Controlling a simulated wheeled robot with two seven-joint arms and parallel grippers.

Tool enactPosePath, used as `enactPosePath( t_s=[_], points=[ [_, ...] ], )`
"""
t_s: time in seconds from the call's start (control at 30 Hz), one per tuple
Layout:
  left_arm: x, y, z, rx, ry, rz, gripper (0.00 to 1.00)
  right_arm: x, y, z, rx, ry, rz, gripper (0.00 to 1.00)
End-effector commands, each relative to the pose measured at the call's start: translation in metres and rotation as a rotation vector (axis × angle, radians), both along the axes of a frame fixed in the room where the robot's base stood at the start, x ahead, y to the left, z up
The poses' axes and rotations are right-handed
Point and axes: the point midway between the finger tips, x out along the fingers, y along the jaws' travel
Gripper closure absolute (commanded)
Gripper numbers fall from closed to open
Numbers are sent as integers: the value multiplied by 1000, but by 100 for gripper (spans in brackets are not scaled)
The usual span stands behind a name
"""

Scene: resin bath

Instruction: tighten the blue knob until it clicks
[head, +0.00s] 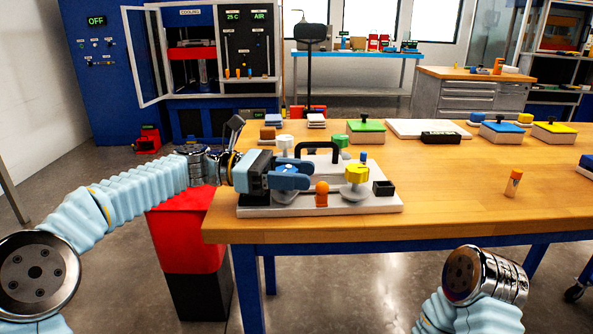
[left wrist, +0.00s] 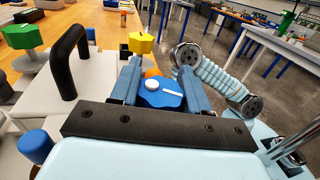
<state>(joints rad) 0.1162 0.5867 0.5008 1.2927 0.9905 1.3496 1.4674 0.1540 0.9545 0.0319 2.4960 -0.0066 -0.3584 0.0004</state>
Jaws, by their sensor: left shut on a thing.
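The blue knob (left wrist: 163,95), with a white dot and a white line on its top, sits between the fingers of my left gripper (left wrist: 158,88) in the left wrist view. The left gripper (head: 291,177) is shut on it over the front left of a pale fixture plate (head: 345,207). In the head view the fingers largely hide the knob. A yellow knob (head: 355,173), also in the left wrist view (left wrist: 140,43), stands to its right. A green knob (head: 340,141) and a white knob (head: 284,141) stand behind. My right gripper is out of view.
A black arched handle (head: 318,148) rises behind the left gripper. An orange piece (head: 321,194) and a black block (head: 383,188) are on the plate's front and right. Lidded boxes stand farther back.

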Motion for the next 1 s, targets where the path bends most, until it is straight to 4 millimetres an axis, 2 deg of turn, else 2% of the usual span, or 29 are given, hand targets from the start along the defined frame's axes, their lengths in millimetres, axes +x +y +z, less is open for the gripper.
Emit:
enactPosePath(
  t_s=[0.33,0.37,0.4,0.77,0.87,1.0],
  points=[
    [0,0,1,-1,-1,-1,85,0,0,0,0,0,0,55],
    [0,0,1,-1,-1,-1,53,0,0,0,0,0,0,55],
    [0,0,1,-1,-1,-1,48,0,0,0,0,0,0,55],
    [2,6,0,0,0,0,48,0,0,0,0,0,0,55],
    [6,20,0,0,0,3,48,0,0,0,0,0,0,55],
    [13,53,0,0,0,3,48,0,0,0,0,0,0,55]
  ],
)
